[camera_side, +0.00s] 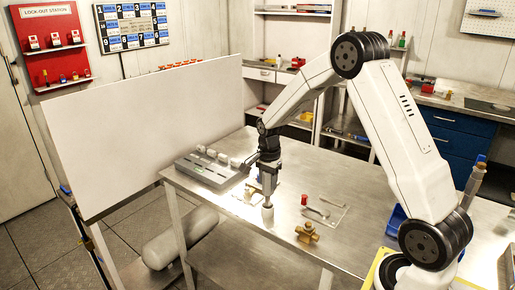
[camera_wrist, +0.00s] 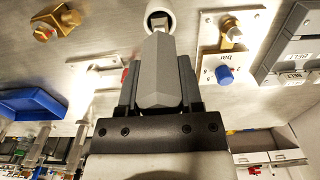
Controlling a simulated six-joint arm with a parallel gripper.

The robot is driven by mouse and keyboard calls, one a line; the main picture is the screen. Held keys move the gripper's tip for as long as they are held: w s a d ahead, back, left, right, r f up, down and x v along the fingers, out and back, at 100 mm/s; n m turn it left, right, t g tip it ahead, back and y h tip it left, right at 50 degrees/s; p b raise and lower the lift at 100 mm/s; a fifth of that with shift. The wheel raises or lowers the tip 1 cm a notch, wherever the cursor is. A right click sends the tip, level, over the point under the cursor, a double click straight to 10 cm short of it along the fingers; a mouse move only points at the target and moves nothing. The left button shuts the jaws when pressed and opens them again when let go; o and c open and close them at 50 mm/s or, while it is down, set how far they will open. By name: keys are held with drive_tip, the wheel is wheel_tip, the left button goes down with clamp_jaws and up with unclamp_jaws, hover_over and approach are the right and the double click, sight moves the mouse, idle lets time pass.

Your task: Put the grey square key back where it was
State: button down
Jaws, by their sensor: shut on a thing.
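My gripper (camera_side: 268,182) points down over the steel table in the side view. In the wrist view my gripper (camera_wrist: 158,85) is shut on a grey faceted, tapering piece, which I take to be the grey square key (camera_wrist: 158,72). A white rounded piece (camera_wrist: 160,14) with a metal part shows at its far end. The white piece also shows under my gripper in the side view (camera_side: 268,214), at or just above the table; I cannot tell whether it touches. The fingers hide part of the key. A pale plate (camera_side: 334,216) with outlines lies to the right.
A brass valve (camera_side: 307,232) stands in front, right of my gripper. A small red piece (camera_side: 304,199) stands by the pale plate. A plate with a brass fitting and blue knob (camera_wrist: 224,75) is close by. A grey labelled box (camera_side: 211,170) sits left; a blue bin (camera_wrist: 35,103) is farther off.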

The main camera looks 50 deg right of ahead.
drive_tip(key=shift+f, duration=0.1)
drive_tip(key=shift+c, duration=1.2)
unclamp_jaws()
wheel_tip(320, 180, up, 12)
drive_tip(key=shift+r, duration=0.15)
drive_tip(key=s+a+f+n+t, duration=0.1)
drive_tip(key=s+a+f+n, duration=0.3)
drive_tip(key=s+a+n, duration=0.3)
drive_tip(key=s+a+f+n+t, duration=0.1)
drive_tip(key=s+a+f+n, duration=0.3)
drive_tip(key=s+a+n, duration=0.4)
drive_tip(key=shift+s+a+f+n+t, duration=0.3)
drive_tip(key=shift+a+n, duration=0.45)
drive_tip(key=shift+n, duration=0.75)
